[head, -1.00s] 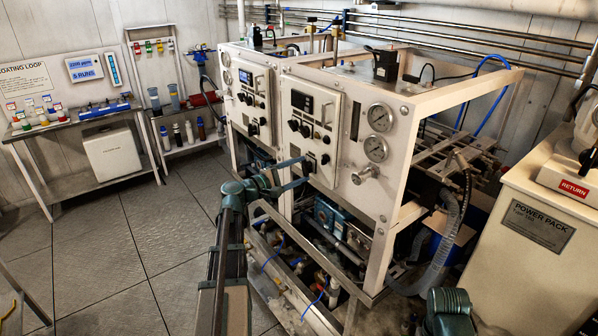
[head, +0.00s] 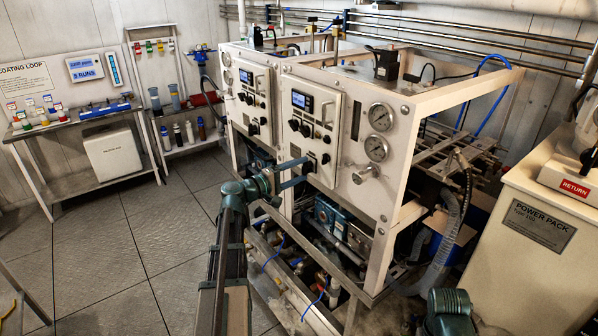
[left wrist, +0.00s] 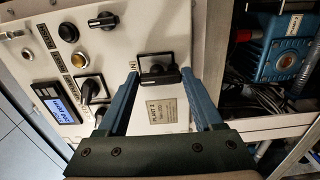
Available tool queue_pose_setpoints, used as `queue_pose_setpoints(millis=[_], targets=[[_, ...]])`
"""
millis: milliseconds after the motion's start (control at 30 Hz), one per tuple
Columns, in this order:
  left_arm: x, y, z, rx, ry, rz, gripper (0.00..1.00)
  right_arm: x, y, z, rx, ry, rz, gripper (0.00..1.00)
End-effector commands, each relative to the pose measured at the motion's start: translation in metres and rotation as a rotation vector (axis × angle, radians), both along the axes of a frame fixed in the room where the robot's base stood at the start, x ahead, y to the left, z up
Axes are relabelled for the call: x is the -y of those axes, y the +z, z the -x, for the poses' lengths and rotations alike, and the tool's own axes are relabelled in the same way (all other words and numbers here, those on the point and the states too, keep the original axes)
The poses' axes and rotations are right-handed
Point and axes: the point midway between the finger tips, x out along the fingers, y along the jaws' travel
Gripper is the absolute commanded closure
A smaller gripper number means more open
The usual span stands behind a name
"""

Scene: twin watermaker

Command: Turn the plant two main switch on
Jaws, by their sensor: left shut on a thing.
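The main switch is a black rotary handle (left wrist: 158,74) low on the white front panel (head: 330,110) of the nearer machine. In the left wrist view the handle lies across the picture between my two blue fingers. My left gripper (head: 300,172) is shut on this handle, which its fingers partly hide in the head view. A paper label (left wrist: 162,112) beside the switch begins with "PLANT"; the rest is hard to read. The panel's display (head: 302,101) is lit blue and also shows in the left wrist view (left wrist: 58,104). My right gripper is out of view.
Other black knobs (left wrist: 102,20) and a larger black selector (left wrist: 93,88) sit close by on the panel. Two gauges (head: 379,117) and a valve handle (head: 367,173) stick out at the right. A power pack (head: 540,225) stands right; open floor lies left.

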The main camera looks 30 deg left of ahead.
Motion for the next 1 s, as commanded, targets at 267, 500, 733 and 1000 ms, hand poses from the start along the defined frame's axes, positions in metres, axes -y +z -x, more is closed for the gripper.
queue_pose_setpoints(millis=[267, 500, 733, 1000], targets=[[0.001, -0.001, 0.001, -0.002, -0.002, -0.006, 0.24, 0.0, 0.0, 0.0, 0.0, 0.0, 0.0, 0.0], [0.0, -0.001, 0.0, -0.001, -0.001, -0.003, 0.03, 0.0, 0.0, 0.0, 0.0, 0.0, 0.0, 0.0], [-0.001, 0.0, 0.004, -0.001, 0.0, -0.001, 0.03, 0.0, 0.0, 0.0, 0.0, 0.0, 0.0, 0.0], [-0.019, 0.0, 0.048, -0.001, 0.003, -0.001, 0.03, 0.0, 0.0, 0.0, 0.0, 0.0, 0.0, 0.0]])
